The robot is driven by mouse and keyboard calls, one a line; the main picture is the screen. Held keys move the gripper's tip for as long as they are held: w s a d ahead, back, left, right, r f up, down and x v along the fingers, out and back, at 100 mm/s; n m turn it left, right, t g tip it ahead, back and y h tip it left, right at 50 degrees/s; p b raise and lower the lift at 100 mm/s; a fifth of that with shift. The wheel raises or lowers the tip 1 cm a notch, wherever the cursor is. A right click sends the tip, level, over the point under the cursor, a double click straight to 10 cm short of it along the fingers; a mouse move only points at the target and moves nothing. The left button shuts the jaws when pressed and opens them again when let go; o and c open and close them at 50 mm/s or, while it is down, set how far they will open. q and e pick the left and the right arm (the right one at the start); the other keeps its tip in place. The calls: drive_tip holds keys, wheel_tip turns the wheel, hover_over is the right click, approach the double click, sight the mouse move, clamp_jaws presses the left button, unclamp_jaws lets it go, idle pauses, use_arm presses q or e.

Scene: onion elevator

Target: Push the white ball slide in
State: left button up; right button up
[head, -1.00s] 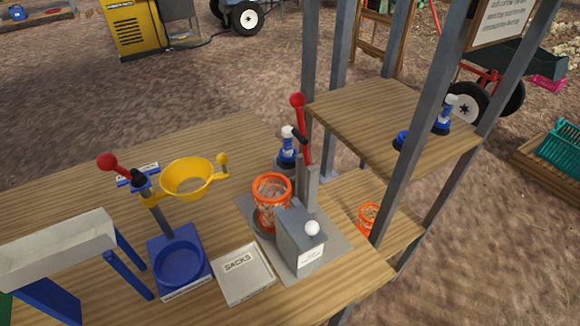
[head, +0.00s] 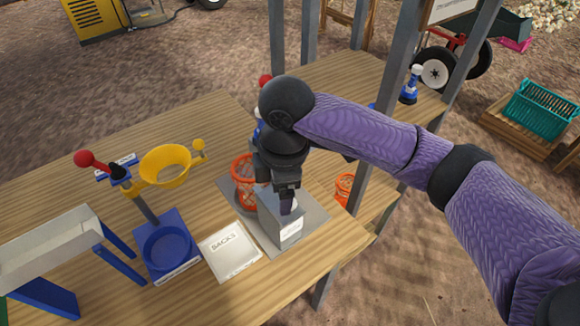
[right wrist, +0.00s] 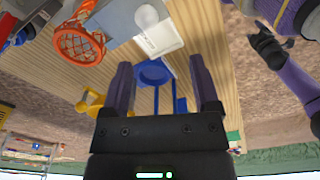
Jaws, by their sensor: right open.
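The grey box (head: 280,218) stands on a grey base plate on the wooden table, beside an orange mesh basket (head: 243,180). In the head view my right gripper (head: 275,199) is over the box and hides the white ball. In the right wrist view the white ball (right wrist: 147,15) sits on the grey box (right wrist: 115,18) at the top edge, beyond the fingertips. There my right gripper (right wrist: 161,66) is open with nothing between its fingers. I cannot tell if a finger touches the box. My left gripper (right wrist: 268,47) shows small at the upper right; its opening is unclear.
A SACKS pad (head: 230,250) lies left of the box. A blue stand (head: 166,250) with a yellow ring (head: 166,167) and a red-knobbed lever is farther left. Grey posts and a wooden shelf (head: 335,85) stand behind. A second orange basket (head: 344,188) is right of the plate.

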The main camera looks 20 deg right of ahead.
sight(275, 196)
drive_tip(key=shift+w+d+r, duration=0.5)
drive_tip(key=shift+d+r, duration=0.3)
drive_tip(key=shift+r, duration=0.05)
drive_tip(key=shift+d+r+h, duration=0.1)
drive_tip(key=shift+d+h, duration=0.15)
drive_tip(key=shift+h, duration=0.05)
wheel_tip(275, 196, down, 10)
drive_tip(key=b, duration=0.3)
drive_tip(key=shift+r, duration=0.15)
drive_tip(key=shift+a, duration=0.1)
drive_tip(key=shift+c, duration=0.3)
clamp_jaws()
drive_tip(key=shift+w+a+b, duration=0.3)
drive_tip(key=shift+w+b, duration=0.05)
drive_tip(key=shift+w, duration=0.45)
drive_tip(key=shift+w+a+b, duration=0.25)
drive_tip(key=shift+w+b, duration=0.1)
drive_tip(key=shift+w, duration=0.45)
drive_tip(key=shift+w+a+b, duration=0.3)
drive_tip(key=shift+w+b, duration=0.05)
drive_tip(key=shift+w, duration=0.45)
drive_tip(key=shift+r, duration=0.1)
